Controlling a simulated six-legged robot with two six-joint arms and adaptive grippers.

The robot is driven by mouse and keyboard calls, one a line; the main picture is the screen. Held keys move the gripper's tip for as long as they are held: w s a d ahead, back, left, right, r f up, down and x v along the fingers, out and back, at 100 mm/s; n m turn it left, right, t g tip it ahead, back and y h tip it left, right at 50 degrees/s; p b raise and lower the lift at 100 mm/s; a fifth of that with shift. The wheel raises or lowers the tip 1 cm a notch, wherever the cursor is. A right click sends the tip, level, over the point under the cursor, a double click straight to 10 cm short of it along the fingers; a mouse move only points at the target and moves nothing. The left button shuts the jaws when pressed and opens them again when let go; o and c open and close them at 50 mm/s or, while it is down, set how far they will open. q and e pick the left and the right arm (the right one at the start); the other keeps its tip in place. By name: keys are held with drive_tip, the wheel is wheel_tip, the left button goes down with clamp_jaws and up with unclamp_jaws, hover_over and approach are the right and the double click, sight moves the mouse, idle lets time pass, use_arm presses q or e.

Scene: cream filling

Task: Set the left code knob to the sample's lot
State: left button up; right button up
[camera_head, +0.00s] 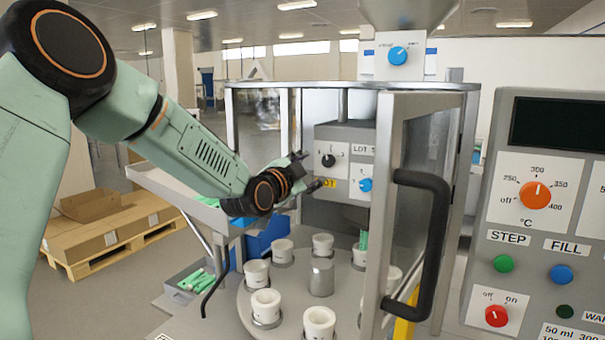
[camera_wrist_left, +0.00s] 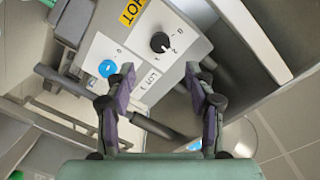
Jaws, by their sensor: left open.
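The black left code knob (camera_head: 328,160) sits on a white plate on the grey box inside the machine. It also shows in the left wrist view (camera_wrist_left: 160,42), with small marks around it that I cannot read surely. A blue knob (camera_head: 366,185) sits lower right of it and shows in the wrist view (camera_wrist_left: 107,68). My left gripper (camera_head: 308,171) is open and empty, just left of the black knob in the head view. In the wrist view its fingertips (camera_wrist_left: 160,70) are apart, with the knob beyond the gap. They appear clear of it. My right gripper is out of view.
A rotating table (camera_head: 345,300) with several white cups lies below. The glass door with its black handle (camera_head: 432,240) stands at right. A yellow HOT label (camera_wrist_left: 132,11) is on the box. The control panel (camera_head: 545,200) is at far right. A tray (camera_head: 180,292) holds green-and-white tubes.

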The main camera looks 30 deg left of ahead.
use_arm(q)
drive_tip(key=s, duration=0.2)
drive_tip(key=shift+s, duration=0.4)
idle(0.4)
